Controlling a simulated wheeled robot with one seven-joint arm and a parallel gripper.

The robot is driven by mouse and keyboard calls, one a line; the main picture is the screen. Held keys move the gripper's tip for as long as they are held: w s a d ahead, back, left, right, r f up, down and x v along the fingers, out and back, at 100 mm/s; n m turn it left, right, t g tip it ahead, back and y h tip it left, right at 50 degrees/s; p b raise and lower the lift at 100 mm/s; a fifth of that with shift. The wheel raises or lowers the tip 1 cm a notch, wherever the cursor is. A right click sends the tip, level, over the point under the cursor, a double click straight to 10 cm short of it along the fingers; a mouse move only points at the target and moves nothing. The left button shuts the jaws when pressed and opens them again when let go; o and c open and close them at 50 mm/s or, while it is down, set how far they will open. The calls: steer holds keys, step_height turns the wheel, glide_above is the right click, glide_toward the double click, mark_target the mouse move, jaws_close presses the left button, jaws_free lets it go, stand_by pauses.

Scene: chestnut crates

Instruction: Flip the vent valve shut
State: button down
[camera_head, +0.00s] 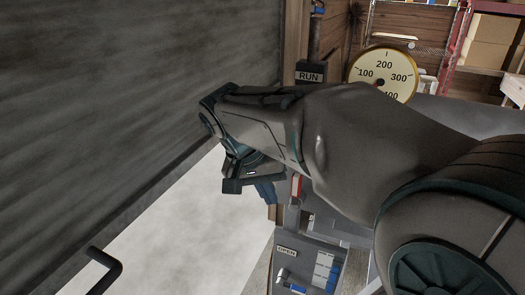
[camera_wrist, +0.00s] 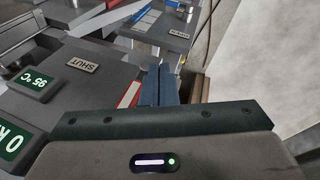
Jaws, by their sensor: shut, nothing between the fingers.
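My gripper (camera_head: 264,190) is shut and empty; its dark blue fingertips point down toward the grey equipment. In the wrist view the closed fingers (camera_wrist: 160,85) are beside a red and white strip (camera_wrist: 130,94) on the grey housing. A SHUT label (camera_wrist: 83,65) is on that housing, left of the fingers. An OPEN label (camera_head: 287,250) is on a grey box (camera_head: 315,258) below my gripper in the head view. A blue handle-like part (camera_head: 294,287) shows at that box's lower edge. I cannot tell which part is the vent valve's lever; my arm hides much of the equipment.
A yellow dial gauge (camera_head: 402,80) and a RUN sign (camera_head: 310,77) stand behind my arm. Green displays, one reading 95 °C (camera_wrist: 35,83), are at the left of the wrist view.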

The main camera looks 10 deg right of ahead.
steer(key=w+a+r+m+h+p, duration=0.2)
steer(key=w+a+r+m+h, duration=0.1)
steer(key=r, duration=0.5)
steer(key=w+a+m, duration=0.1)
steer(key=w+a, duration=0.1)
steer(key=w, duration=0.1)
steer(key=shift+w+a+r, duration=0.3)
steer(key=shift+a+r, duration=0.05)
steer(key=shift+a, duration=0.05)
steer(key=p, duration=0.3)
glide_toward(296, 193)
step_height(296, 193, down, 4)
steer(key=w+d, duration=0.2)
steer(key=w, duration=0.1)
steer(key=shift+s+d+f, duration=0.15)
steer(key=shift+s, duration=0.05)
steer(key=shift+m+b, duration=0.3)
